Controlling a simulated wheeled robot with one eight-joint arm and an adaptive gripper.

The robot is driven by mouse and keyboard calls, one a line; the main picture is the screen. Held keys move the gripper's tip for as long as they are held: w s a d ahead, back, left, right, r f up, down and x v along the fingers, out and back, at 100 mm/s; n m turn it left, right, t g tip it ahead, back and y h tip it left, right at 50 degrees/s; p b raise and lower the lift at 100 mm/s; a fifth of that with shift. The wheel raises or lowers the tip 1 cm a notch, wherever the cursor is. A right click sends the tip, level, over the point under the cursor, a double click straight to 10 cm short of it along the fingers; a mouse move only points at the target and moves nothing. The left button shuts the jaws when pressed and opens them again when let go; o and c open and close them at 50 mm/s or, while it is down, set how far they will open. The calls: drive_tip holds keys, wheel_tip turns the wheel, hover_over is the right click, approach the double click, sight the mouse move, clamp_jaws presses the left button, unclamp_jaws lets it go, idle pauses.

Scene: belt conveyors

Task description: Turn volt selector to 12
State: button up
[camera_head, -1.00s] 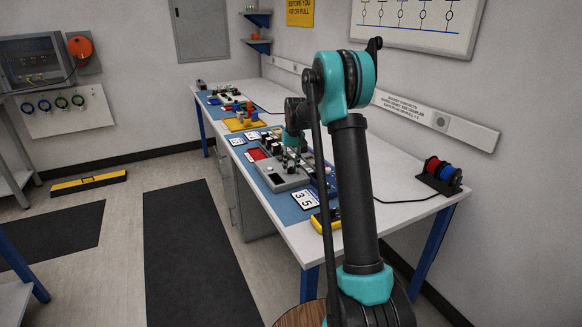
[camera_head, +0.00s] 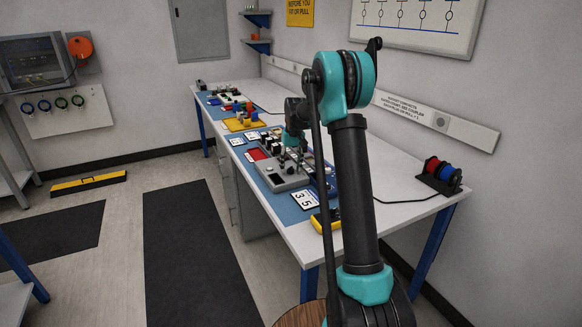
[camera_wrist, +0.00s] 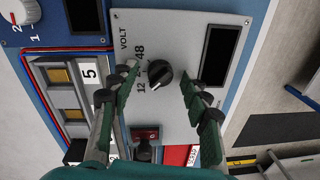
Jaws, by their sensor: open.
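The volt selector is a black rotary knob (camera_wrist: 160,74) on a light grey panel (camera_wrist: 178,27) in the wrist view. "VOLT", "48" and "12" are printed beside it, and part of the scale is hidden by a finger. The knob's white pointer line lies slantwise, and I cannot tell which mark it points at. My gripper (camera_wrist: 160,90) is open, with its two green-padded fingers on either side of the knob, apart from it. In the head view, my gripper (camera_head: 292,150) is over the grey panel unit (camera_head: 284,178) on the bench, its fingers too small to make out.
In the wrist view a dark display window (camera_wrist: 221,55) is right of the knob, and a red switch (camera_wrist: 146,134) is below. Another white knob (camera_wrist: 20,12) is at the top left. The bench (camera_head: 400,190) has free room at the right, near the red and blue spools (camera_head: 441,172).

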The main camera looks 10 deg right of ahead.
wheel_tip(320, 180, up, 12)
drive_tip(key=shift+d, duration=0.45)
